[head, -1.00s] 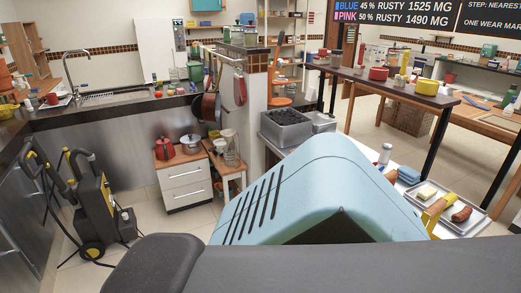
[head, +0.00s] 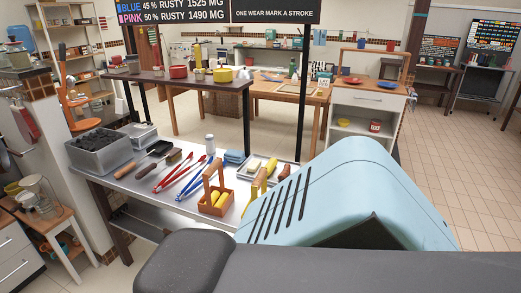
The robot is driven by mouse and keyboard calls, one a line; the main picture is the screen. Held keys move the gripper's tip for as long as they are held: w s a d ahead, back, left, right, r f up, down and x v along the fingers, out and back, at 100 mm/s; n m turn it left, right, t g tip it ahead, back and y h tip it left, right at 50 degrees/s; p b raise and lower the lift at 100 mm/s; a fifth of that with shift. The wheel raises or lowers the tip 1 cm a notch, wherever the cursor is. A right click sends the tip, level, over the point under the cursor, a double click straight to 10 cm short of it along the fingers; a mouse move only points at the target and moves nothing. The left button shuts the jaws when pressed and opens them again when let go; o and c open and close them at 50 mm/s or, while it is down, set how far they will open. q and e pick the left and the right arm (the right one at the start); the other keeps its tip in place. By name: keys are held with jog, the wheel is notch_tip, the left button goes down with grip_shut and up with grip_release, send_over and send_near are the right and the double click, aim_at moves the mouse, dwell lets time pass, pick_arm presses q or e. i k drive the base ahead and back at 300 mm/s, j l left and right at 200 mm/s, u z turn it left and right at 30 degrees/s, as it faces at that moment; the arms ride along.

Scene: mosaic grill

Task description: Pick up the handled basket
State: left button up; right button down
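The handled basket (head: 214,209) is a small orange-brown wooden box with an upright arched handle. It stands near the front edge of the grey metal table (head: 150,190), left of centre in the head view. Yellow items, perhaps corn, lie in it. Neither of my grippers shows in the head view. My own light-blue and black parts fill the lower right and hide the table's right end.
Red tongs (head: 174,172) and blue tongs (head: 192,181) lie left of the basket. A tray (head: 262,166) with food is just behind right. A grey coal box (head: 98,154) stands at the table's left end. A white cabinet (head: 367,107) stands farther back right.

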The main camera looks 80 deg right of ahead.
aim_at(205, 206)
jog(key=z, duration=2)
jog(key=i+l+u, duration=0.15)
jog(key=i+l, duration=0.15)
jog(key=i, duration=0.15)
